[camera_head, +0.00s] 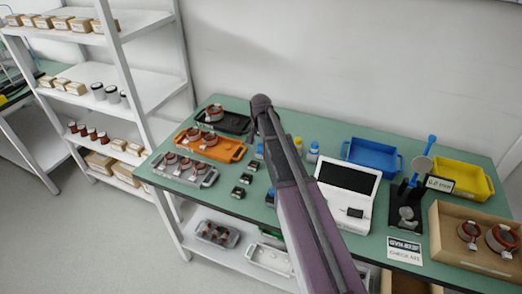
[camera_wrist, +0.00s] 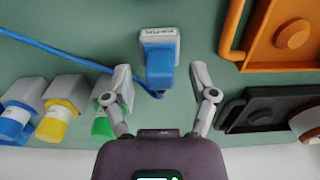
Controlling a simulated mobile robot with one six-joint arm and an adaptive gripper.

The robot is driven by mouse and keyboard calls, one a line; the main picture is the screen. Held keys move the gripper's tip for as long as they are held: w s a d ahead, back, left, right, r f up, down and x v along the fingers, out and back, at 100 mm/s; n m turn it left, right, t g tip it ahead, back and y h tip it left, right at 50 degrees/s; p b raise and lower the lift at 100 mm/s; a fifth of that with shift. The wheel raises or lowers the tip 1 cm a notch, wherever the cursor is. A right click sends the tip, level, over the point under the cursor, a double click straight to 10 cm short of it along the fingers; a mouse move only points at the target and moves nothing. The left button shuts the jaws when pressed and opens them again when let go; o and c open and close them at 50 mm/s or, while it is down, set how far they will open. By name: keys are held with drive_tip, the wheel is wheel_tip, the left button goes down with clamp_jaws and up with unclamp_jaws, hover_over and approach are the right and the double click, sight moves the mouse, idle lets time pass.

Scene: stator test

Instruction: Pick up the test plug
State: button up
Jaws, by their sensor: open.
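The test plug is a blue block (camera_wrist: 160,66) with a light grey labelled end, standing on the green table top in the wrist view. A blue cable runs from near it to the upper left. My gripper (camera_wrist: 161,76) is open, with one finger on each side of the plug's blue part in the picture. Gaps show between the fingers and the plug, and nothing is held. I cannot tell how high the fingers are above the table. In the head view a small blue item (camera_head: 259,151) left of my arm looks like the plug; my arm hides the gripper there.
Bottles with blue, yellow and green caps (camera_wrist: 103,122) stand left of the gripper in the wrist view. An orange tray (camera_wrist: 290,35) and a black tray (camera_wrist: 262,110) lie to the right. A white device with a screen (camera_head: 347,180) stands right of my arm.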

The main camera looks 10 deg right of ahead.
sight(261, 144)
idle(0.3)
clamp_jaws()
drive_tip(key=shift+r, duration=0.15)
wheel_tip(261, 144, up, 3)
drive_tip(key=p, duration=0.3)
drive_tip(key=shift+r+p, duration=0.15)
drive_tip(key=shift+p, duration=0.15)
drive_tip(key=s+d, duration=0.1)
drive_tip(key=s, duration=0.4)
drive_tip(key=s+d+r+p, duration=0.1)
drive_tip(key=s+d, duration=0.1)
drive_tip(key=s, duration=0.3)
drive_tip(key=s+d, duration=0.2)
drive_tip(key=s, duration=0.3)
drive_tip(key=shift+d+r, duration=0.15)
drive_tip(key=shift+r, duration=0.1)
